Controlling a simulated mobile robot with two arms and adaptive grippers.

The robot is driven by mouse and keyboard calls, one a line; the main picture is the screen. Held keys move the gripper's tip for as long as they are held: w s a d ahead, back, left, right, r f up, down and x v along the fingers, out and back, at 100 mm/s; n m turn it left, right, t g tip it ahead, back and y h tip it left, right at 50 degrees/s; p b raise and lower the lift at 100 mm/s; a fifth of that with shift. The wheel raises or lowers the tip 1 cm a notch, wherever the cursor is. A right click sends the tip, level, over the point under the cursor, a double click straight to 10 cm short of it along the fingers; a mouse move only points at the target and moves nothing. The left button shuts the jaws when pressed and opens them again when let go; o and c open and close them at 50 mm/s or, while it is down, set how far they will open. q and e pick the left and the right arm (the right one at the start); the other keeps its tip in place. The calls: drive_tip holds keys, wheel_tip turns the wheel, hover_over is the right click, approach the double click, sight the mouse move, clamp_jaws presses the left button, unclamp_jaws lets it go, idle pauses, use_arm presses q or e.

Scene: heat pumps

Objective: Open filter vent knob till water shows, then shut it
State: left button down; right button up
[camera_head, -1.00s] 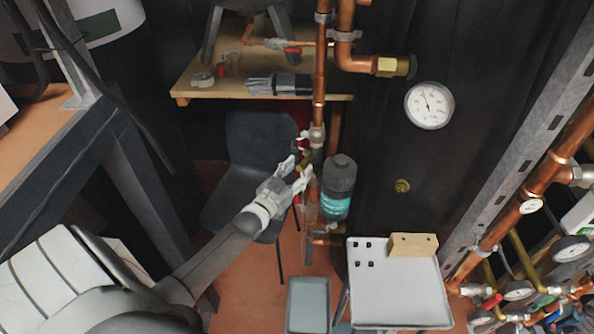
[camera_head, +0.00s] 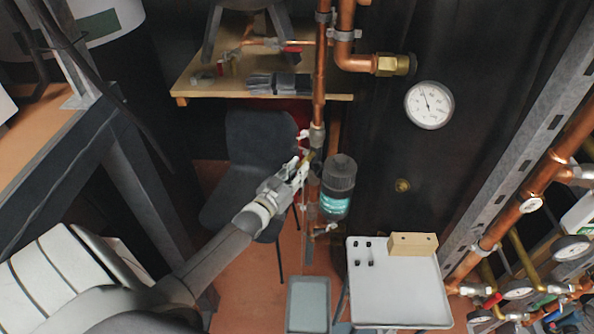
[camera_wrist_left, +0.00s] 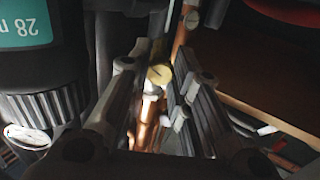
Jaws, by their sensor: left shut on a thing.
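The filter (camera_head: 338,186) is a dark ribbed cylinder with a teal label, upright beside the vertical copper pipe. In the left wrist view its dark body and teal label (camera_wrist_left: 24,24) fill the upper left. My left gripper (camera_head: 304,164) is at the pipe, just left of the filter's top. Its fingers are shut on a small brass knob (camera_wrist_left: 159,76), which shows between the fingertips in the wrist view. The fingers hide most of the knob in the head view. I cannot make out any water at the vent. My right gripper is not in view.
A grey tray (camera_head: 400,300) with small black pieces and a wooden block (camera_head: 413,244) stands at lower right. A grey bin (camera_head: 308,305) is below the filter. A dark chair (camera_head: 252,150) is behind my left gripper. A gauge (camera_head: 429,105) is on the dark wall.

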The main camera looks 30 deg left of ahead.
use_arm(q)
drive_tip(key=shift+n, duration=5.2)
drive_tip(key=c, duration=1.3)
unclamp_jaws()
drive_tip(key=shift+a, duration=0.1)
